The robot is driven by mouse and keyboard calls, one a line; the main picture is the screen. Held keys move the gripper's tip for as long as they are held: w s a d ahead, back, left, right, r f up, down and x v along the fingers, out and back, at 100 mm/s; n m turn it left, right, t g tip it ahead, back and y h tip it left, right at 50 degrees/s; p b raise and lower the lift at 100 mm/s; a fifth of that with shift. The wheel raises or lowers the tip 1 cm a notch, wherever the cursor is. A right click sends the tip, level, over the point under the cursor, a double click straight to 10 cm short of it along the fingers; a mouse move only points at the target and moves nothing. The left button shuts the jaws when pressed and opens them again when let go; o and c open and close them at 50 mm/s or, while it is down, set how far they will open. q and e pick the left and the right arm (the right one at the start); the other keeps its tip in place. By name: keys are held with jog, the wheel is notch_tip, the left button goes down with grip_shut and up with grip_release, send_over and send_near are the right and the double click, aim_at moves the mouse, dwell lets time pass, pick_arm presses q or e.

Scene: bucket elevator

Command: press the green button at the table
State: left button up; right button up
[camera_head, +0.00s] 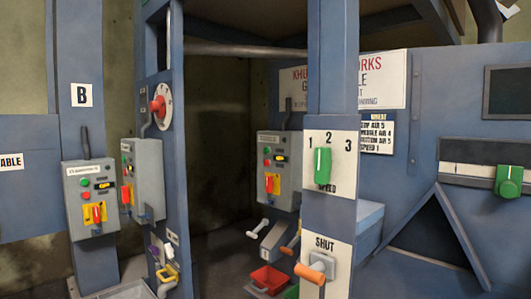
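Three grey control boxes each carry a green button, with red and yellow parts below. The left box (92,198) is under a white "B" sign, with its small green button (85,182) at upper left on its face. A second box (150,180) is close to its right, turned partly sideways. The third box (284,185) is farther back, behind the post, with a green button (267,150). The print on the boxes is too small to read. Neither gripper is in view.
A blue post (331,65) stands in front, with a green knob (322,165) on a 1-2-3 speed plate and an orange-handled lever (311,273) marked "SHUT". Blue machine panels (452,105) fill the right.

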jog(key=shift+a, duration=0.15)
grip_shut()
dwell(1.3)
